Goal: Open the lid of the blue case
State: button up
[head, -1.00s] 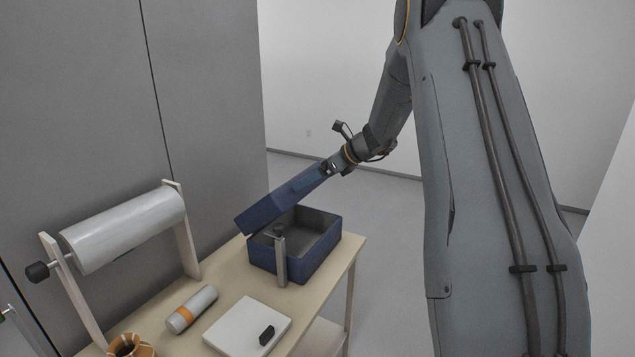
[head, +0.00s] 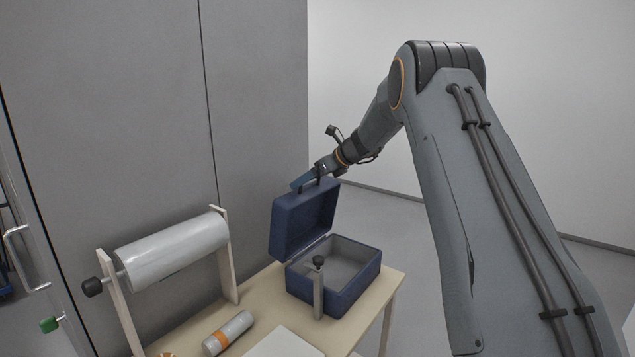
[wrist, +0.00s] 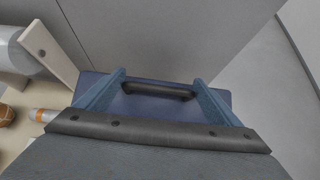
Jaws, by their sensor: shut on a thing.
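The blue case (head: 352,297) stands on the table with its grey inside showing. Its blue lid (head: 302,222) is raised to roughly upright at the back left edge of the case. My gripper (head: 307,183) is at the lid's top edge, shut on the lid's dark handle. In the wrist view the handle (wrist: 157,90) lies between the two blue fingers, with the lid (wrist: 150,108) behind it. The exact contact of the fingertips is too small to tell in the head view.
An upright grey post with a dark knob (head: 318,290) stands in front of the case. A roll on a wooden stand (head: 170,247) is at the left. A grey cylinder with an orange band (head: 228,332) and a white board (head: 285,344) lie on the table (head: 378,300).

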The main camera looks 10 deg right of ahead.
jog(key=shift+w+a+f, duration=0.1)
jog(key=shift+w+a, duration=0.05)
jog(key=shift+a, duration=0.1)
jog(key=o, duration=1.4)
jog(key=shift+c, duration=0.2)
jog(key=shift+d, duration=0.1)
jog(key=b+v, duration=0.2)
jog(key=v, duration=0.5)
jog(key=shift+s+d+r, duration=0.2)
jog(key=shift+s+r, duration=0.05)
